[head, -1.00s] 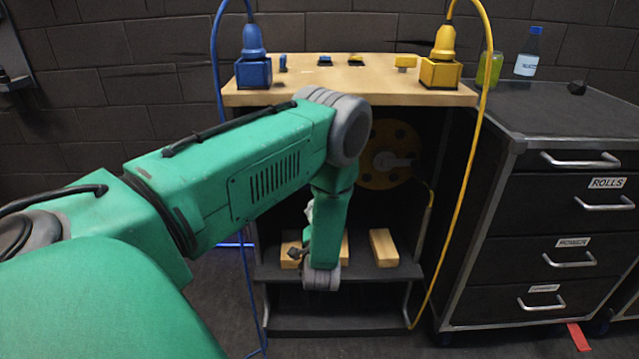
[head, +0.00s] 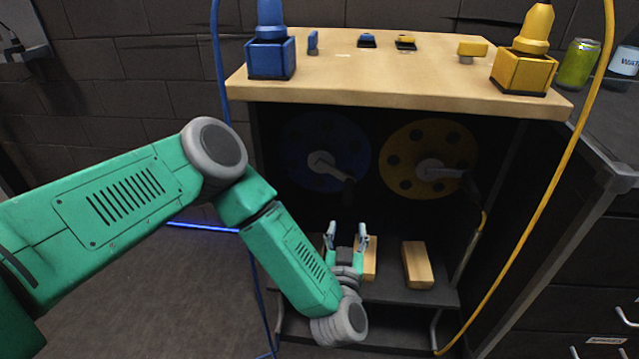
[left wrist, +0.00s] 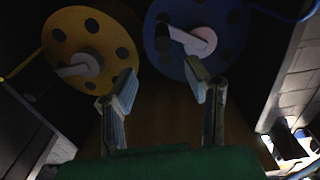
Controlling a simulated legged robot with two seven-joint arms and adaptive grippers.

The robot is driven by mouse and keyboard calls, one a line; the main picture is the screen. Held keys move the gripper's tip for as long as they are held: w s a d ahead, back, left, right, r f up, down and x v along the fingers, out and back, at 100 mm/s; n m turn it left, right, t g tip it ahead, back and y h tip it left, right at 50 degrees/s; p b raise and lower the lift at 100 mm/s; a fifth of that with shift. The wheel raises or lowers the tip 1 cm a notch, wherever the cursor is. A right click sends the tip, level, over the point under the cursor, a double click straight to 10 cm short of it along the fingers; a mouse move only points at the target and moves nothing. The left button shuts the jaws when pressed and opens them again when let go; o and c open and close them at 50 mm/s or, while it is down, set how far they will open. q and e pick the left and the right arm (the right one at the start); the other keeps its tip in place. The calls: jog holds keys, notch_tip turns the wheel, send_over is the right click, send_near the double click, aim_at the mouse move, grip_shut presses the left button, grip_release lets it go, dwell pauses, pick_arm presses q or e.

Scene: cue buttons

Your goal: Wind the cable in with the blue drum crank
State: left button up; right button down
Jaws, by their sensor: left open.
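The dark blue drum (head: 302,140) hangs in the shaded recess under the wooden top. Its grey crank (head: 328,168) slants down to the right to a dark handle. In the left wrist view the blue drum (left wrist: 230,35) is at the upper right, with its crank (left wrist: 182,36) pointing left. The blue cable (head: 215,60) runs down the recess's left side. My left gripper (head: 346,230) is open and empty, fingers pointing up, below the blue drum and apart from the crank. Both fingers (left wrist: 162,85) show in the left wrist view. My right gripper is not in view.
A yellow drum (head: 405,150) with its own crank is right of the blue one. Wooden blocks (head: 417,265) lie on the low shelf around my gripper. The wooden top (head: 400,85) overhangs above. A yellow cable (head: 565,170) hangs at the right beside a dark cabinet.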

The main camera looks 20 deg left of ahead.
aim_at(349, 192)
pick_arm(q)
jog(key=b+x, duration=0.4)
jog(key=x, duration=0.8)
jog(key=shift+w+a+f, duration=0.15)
jog(key=shift+w+a, duration=0.15)
jog(key=shift+w, duration=0.55)
jog(key=shift+a, duration=0.1)
grip_shut()
